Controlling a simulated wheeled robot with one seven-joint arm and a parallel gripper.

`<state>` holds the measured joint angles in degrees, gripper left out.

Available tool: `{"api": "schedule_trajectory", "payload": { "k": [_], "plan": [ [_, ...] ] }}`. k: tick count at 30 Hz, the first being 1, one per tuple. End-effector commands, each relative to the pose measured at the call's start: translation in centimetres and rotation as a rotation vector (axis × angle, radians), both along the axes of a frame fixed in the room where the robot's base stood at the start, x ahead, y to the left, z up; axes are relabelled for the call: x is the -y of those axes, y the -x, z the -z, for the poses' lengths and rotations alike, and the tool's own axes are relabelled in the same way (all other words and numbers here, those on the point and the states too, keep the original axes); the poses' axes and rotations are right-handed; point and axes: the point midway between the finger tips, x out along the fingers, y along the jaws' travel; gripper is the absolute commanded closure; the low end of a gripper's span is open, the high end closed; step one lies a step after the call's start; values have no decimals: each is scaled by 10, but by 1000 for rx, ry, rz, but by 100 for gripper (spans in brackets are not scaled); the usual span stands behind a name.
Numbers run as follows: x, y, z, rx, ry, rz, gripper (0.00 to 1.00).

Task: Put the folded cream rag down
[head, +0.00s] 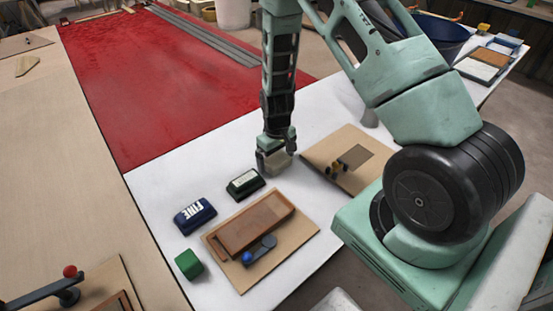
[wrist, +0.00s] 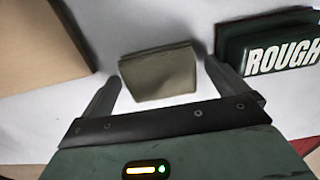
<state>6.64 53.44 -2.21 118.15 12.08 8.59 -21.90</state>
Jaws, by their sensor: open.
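The folded cream rag (wrist: 158,73) lies flat on the white tabletop (wrist: 190,25) in the wrist view, between the two spread fingers of my gripper (wrist: 163,78). A small gap shows on each side, so the jaws are open around it and not closed on it. In the head view my gripper (head: 275,152) is low over the white table, with the rag (head: 278,161) partly hidden at its fingers.
A dark green ROUGH block (wrist: 270,45) stands close right of the rag in the wrist view. A FINE block (head: 194,216), a green cube (head: 188,264) and a board with a brown tray (head: 255,222) are nearby. Another board (head: 345,140) lies right of my gripper.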

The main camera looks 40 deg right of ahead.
Motion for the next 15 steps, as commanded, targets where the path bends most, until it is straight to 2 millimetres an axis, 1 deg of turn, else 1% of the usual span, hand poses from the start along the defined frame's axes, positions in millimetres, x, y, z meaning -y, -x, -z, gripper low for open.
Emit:
{"api": "schedule_trajectory", "payload": {
  "k": [5,12,15],
  "plan": [
    [0,-2,-29,6,2,0,2],
    [0,-1,-77,5,1,0,2],
    [0,-1,-93,5,1,-1,2]
  ]
}}
